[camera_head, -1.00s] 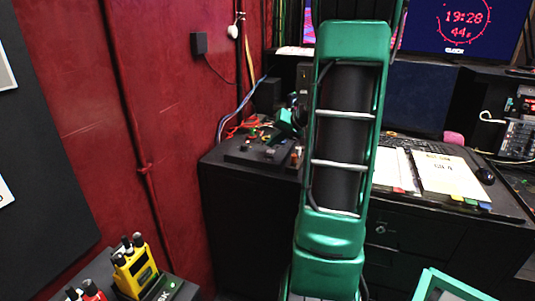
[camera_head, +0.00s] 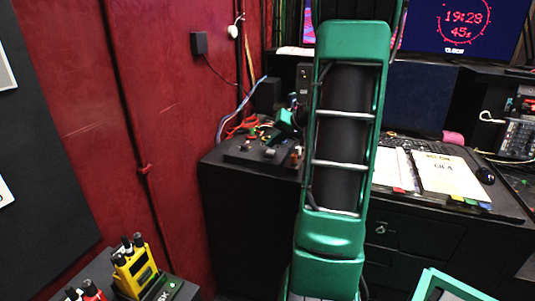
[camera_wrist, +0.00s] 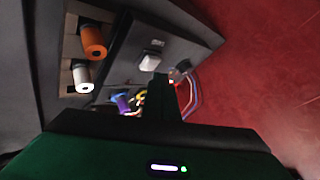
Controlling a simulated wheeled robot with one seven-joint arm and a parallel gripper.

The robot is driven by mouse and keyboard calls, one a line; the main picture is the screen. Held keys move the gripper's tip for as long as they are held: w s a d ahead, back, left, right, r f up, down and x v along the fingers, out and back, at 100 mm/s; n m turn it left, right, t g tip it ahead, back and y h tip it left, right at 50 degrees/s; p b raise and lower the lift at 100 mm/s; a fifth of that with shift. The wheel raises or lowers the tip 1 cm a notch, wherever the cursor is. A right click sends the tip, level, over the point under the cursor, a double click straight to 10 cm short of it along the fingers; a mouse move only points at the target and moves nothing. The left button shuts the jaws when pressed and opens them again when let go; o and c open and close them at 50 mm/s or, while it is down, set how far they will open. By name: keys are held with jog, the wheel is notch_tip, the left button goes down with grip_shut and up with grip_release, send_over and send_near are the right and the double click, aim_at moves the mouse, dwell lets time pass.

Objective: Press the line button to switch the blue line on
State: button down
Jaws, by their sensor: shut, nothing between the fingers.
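A dark button panel (camera_wrist: 130,35) shows in the wrist view and lies on the desk left of my arm in the head view (camera_head: 250,158). It carries a pale square button (camera_wrist: 150,62) and a smaller button (camera_wrist: 181,70) near its far end. I cannot read which is the line button. No lit blue line is clear. My gripper (camera_wrist: 170,82) is shut and empty. Its dark fingertips appear close to the two buttons; I cannot tell whether they touch. In the head view the green gripper (camera_head: 286,121) is partly hidden by my arm.
An orange knob (camera_wrist: 94,42), a white knob (camera_wrist: 84,80) and a purple knob (camera_wrist: 121,102) stand beside the panel. Coloured cables (camera_wrist: 190,100) run near the fingers. A red wall (camera_head: 165,130) borders the desk on the left. Open papers (camera_head: 440,173) lie right of my arm.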

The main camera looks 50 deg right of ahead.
aim_at(273, 152)
jog(key=shift+f, duration=0.3)
jog(key=shift+f, duration=0.5)
dwell(0.9)
jog(key=shift+r, duration=0.9)
jog(key=shift+r, duration=0.1)
jog(key=shift+r, duration=2.45)
jog(key=shift+s, duration=0.15)
